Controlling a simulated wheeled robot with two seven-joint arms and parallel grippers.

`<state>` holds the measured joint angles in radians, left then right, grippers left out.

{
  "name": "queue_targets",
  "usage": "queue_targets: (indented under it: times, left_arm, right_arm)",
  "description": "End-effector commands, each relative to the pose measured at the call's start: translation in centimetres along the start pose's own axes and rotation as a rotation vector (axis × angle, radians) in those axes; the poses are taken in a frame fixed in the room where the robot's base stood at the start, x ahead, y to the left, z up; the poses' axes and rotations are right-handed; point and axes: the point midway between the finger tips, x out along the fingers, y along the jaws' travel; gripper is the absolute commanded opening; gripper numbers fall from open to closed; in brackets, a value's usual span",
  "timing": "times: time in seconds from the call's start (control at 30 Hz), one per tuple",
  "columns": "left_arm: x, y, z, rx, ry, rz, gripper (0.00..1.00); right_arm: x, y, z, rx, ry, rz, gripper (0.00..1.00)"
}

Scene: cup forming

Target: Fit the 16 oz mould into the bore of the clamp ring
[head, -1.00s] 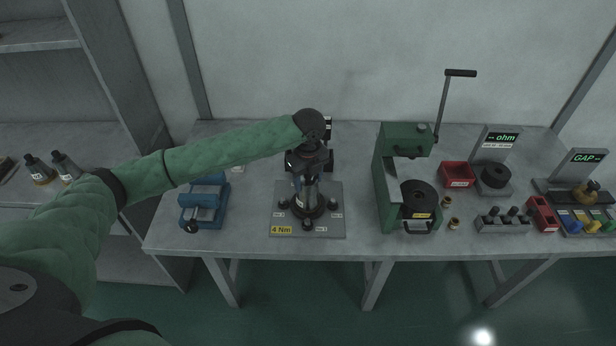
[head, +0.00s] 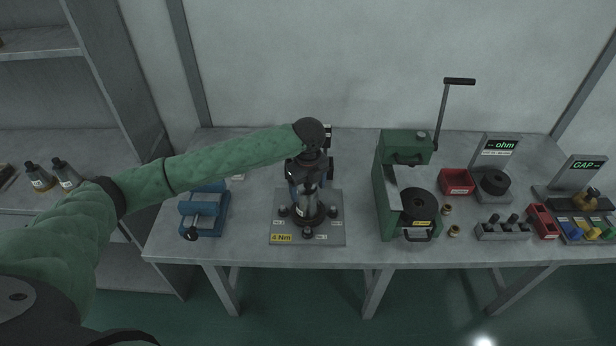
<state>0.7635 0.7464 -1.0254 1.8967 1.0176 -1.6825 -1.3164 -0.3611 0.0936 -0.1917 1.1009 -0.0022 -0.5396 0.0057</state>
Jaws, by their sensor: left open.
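The clamp ring (head: 308,219) is a dark round ring on a grey plate (head: 325,238) marked "4 Nm", with several dark knobs around it. A grey metallic cylinder, apparently the 16 oz mould (head: 308,203), stands upright at the ring's middle; how deep it sits in the bore is hard to tell. My left gripper (head: 308,183) points down directly above it, open, with its fingers around or just over the mould's top. The wrist hides part of the mould's top. My right gripper is not in view.
A blue vise (head: 204,210) stands left of the plate. A green lever press (head: 392,185) stands close on the right. Further right are a red bin (head: 457,181), an ohm meter stand (head: 497,165) and a GAP gauge (head: 583,180). Two dark-topped bottles (head: 65,174) are on the left shelf.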

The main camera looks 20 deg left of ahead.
Motion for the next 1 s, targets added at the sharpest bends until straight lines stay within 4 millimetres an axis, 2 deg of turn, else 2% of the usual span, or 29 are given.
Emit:
queue_targets:
  times: [0.07,0.17,0.7,1.0]
  left_arm:
    - [-0.5,0.0,0.0,0.000,-0.001,-0.001,0.76]
    - [-1.7,-0.1,0.1,0.000,-0.002,-0.003,0.76]
    - [-10.2,-0.1,0.0,0.000,-0.001,-0.002,0.76]
    - [-11.8,0.0,0.0,0.001,-0.001,0.000,0.76]
  right_arm:
    - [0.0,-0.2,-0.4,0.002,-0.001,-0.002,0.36]
    - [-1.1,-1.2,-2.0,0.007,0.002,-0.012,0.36]
    - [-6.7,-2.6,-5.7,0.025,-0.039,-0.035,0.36]
    - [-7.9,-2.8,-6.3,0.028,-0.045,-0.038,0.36]
